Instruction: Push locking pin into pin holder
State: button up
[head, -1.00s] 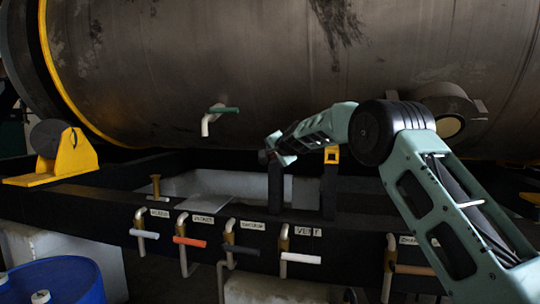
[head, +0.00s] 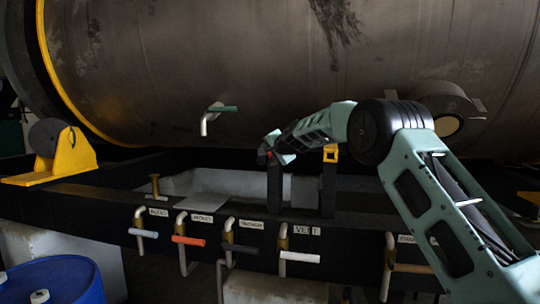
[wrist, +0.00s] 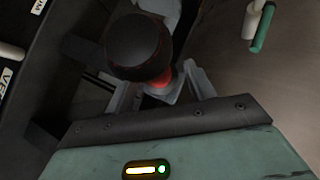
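The locking pin shows in the wrist view as a dark round knob (wrist: 138,47) with a red collar (wrist: 161,78). A small red spot shows at my gripper (head: 272,154) in the head view. In the wrist view my gripper's grey fingers (wrist: 160,92) stand spread on both sides of the collar. The right finger is close to it; I cannot tell whether it touches. The pin's lower end and the place it enters are hidden. A yellow bracket (head: 331,153) tops a black post right of my gripper; I cannot tell whether it is the pin holder.
A large metal tank (head: 260,75) fills the space behind, with a green-handled tap (head: 212,115) on it. Several labelled valves, one with a white handle (head: 300,257), line the black frame below. A blue barrel (head: 60,280) stands at the lower left.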

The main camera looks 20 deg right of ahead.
jog(key=b+v, duration=0.8)
jog(key=v, duration=0.9)
jog(key=shift+s, duration=0.2)
